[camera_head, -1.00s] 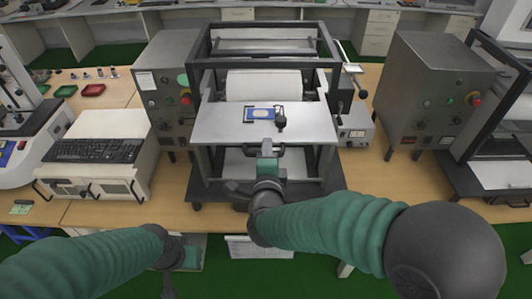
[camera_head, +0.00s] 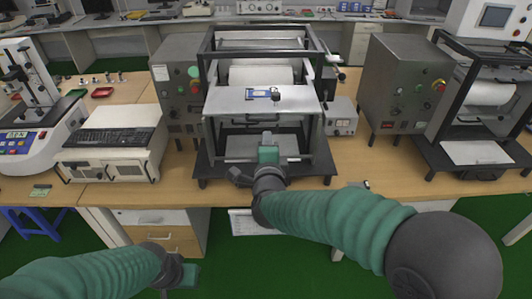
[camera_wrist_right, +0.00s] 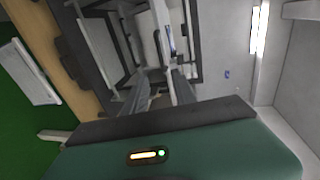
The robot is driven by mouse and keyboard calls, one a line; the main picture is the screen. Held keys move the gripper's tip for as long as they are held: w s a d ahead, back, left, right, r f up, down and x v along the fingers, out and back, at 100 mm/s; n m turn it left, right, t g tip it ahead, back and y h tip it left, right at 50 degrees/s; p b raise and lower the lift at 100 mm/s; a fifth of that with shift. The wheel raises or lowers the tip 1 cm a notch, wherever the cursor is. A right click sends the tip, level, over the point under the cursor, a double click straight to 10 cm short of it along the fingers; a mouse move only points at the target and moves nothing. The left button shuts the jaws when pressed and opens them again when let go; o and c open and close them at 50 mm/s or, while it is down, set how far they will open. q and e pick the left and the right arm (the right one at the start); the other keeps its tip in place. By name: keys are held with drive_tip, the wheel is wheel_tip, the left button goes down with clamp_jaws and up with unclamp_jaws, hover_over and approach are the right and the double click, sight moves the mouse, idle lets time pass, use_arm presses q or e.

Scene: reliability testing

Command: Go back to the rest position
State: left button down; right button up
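My right gripper (camera_head: 268,146) is in front of the framed machine (camera_head: 262,40), just below the front handle of its white platform (camera_head: 228,101). In the right wrist view its two dark fingers (camera_wrist_right: 160,92) stand apart with nothing seen between them, so it looks open and empty. The fingers are mostly hidden in the head view. My left gripper (camera_head: 178,274) hangs low at the bottom left over the green floor, in front of the drawers. Its fingers are too hidden to tell their state. A small blue and white item (camera_head: 262,94) lies on the platform.
The wooden bench (camera_head: 185,195) runs across in front of me. Grey control boxes (camera_head: 400,85) flank the framed machine. A keyboard (camera_head: 108,140) lies on a white unit at left. A second framed machine (camera_head: 455,150) stands at right. Green floor is open in front of the bench.

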use_arm(q)
drive_tip(key=shift+s+f+b, duration=0.15)
drive_tip(key=shift+f+b, duration=0.7)
drive_tip(key=shift+f, duration=0.05)
use_arm(e)
drive_tip(key=s+d+f+n+g, duration=0.4)
drive_tip(key=s+d+f+n, duration=0.2)
drive_tip(key=s, duration=0.3)
drive_tip(key=s+d+f+n+g, duration=0.4)
drive_tip(key=s+d+f+n, duration=0.2)
drive_tip(key=s+f, duration=0.2)
drive_tip(key=s+d+f+n+g, duration=0.5)
drive_tip(key=s+d+f, duration=0.2)
drive_tip(key=s, duration=0.5)
drive_tip(key=shift+f+n, duration=0.15)
drive_tip(key=shift+n, duration=0.25)
use_arm(q)
drive_tip(key=shift+a, duration=0.15)
use_arm(e)
drive_tip(key=shift+w+a, duration=0.15)
drive_tip(key=shift+a, duration=0.1)
drive_tip(key=shift+d, duration=0.1)
